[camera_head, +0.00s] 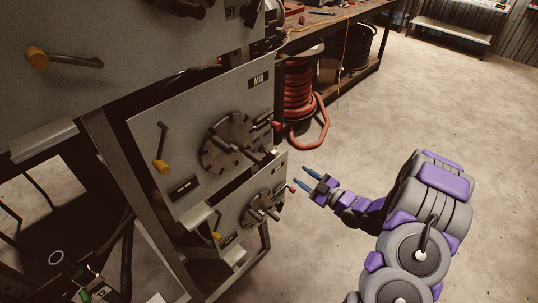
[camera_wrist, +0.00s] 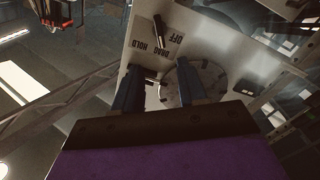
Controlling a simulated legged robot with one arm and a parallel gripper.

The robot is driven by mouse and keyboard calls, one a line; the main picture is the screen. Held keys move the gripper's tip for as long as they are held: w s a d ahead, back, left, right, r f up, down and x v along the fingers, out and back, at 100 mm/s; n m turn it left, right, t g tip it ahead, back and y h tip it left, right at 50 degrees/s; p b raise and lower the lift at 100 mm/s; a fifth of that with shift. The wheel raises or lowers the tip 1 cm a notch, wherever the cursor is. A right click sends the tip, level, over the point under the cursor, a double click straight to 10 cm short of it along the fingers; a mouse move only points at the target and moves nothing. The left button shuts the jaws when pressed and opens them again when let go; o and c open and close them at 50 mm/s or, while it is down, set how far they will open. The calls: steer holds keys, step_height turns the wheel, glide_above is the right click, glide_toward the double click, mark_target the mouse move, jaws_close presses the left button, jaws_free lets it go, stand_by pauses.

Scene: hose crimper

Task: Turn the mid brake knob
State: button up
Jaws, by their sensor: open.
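The mid panel (camera_head: 175,125), with a MID label, carries a round dark disc (camera_head: 228,142) and a black, red-tipped lever (camera_head: 276,125) at its right edge, which may be the brake knob. My gripper (camera_head: 301,176) is open and empty, apart from the panels, to the right of the mid panel's lower corner. In the wrist view, my gripper (camera_wrist: 158,82) points at a panel with OFF, DRAG and HOLD markings. A dark knob (camera_wrist: 159,28) lies beyond the fingertips beside these markings. A round disc (camera_wrist: 205,82) is partly hidden behind the right finger. I cannot tell which panel this is.
The upper panel (camera_head: 120,45) and lower panel (camera_head: 232,222) have similar cranks. A yellow-handled crank (camera_head: 161,150) stands at the mid panel's left. A red hose reel (camera_head: 298,90) sits under the workbench behind. The floor (camera_head: 440,105) on the right is clear.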

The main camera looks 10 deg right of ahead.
mark_target(269, 153)
steer(key=b+x, duration=0.2)
steer(key=x, duration=1.5)
steer(key=shift+w+f+b, duration=0.1)
steer(key=shift+b, duration=0.3)
steer(key=c, duration=0.7)
